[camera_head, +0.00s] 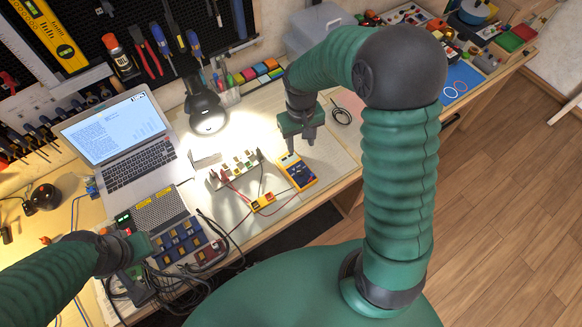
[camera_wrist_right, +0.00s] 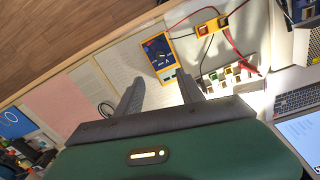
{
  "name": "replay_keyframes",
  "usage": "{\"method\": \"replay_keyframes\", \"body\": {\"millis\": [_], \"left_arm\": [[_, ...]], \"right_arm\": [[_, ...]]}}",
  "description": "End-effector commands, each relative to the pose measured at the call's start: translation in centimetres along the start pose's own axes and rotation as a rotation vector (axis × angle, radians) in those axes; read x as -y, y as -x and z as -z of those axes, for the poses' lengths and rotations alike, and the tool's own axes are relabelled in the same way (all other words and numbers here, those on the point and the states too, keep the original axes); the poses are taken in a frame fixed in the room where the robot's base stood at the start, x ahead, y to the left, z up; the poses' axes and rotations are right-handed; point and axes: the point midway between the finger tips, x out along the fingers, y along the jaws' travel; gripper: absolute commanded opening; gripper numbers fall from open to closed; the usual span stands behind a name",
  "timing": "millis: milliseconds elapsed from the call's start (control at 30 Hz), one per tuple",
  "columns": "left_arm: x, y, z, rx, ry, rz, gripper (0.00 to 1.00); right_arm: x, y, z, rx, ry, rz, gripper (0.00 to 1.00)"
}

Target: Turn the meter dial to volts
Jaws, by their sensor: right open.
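The yellow multimeter (camera_head: 296,171) lies on the light mat of the workbench, with its dark blue face up. It also shows in the right wrist view (camera_wrist_right: 158,55), just beyond the fingers. Its dial is too small to read in either view. My right gripper (camera_head: 302,140) is open and empty, pointing down above the far side of the meter; in the right wrist view (camera_wrist_right: 160,85) its two fingers stand apart with nothing between them. My left gripper (camera_head: 140,285) is at the lower left, near dark cables and a power supply; its fingers are not clear.
A yellow block with red and black leads (camera_head: 262,203) lies left of the meter, near a white terminal strip (camera_head: 234,170). A lit lamp (camera_head: 207,110) and an open laptop (camera_head: 118,135) stand further left. A black cable loop (camera_head: 342,116) lies to the right.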

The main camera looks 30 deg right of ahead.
Motion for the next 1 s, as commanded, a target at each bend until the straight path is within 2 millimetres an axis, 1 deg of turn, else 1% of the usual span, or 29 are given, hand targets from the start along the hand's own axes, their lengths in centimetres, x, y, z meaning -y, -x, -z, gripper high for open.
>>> {"method": "replay_keyframes", "body": {"millis": [400,500,600,700,767,1000], "left_arm": [[0.0,-0.1,0.0,0.0,0.0,0.0,0.36],[0.0,-0.1,0.0,0.0,0.0,0.0,0.36],[0.0,0.0,0.0,0.0,0.0,0.0,0.36],[0.0,0.0,0.0,0.0,0.0,0.0,0.36],[0.0,0.0,0.0,0.0,0.0,0.0,0.36],[0.0,0.0,0.0,0.0,0.0,0.0,0.36]], "right_arm": [[-0.1,-10.5,-0.3,0.006,0.001,0.002,0.45],[-0.1,-12.8,-0.2,0.003,0.0,0.002,0.45],[-0.1,-14.5,-0.2,0.003,0.001,0.002,0.45],[-0.1,-15.5,-0.1,0.0,0.001,0.002,0.45],[-0.1,-15.7,-0.1,-0.001,0.001,0.002,0.45],[-0.1,-15.8,-0.1,-0.002,0.0,0.002,0.45]]}}
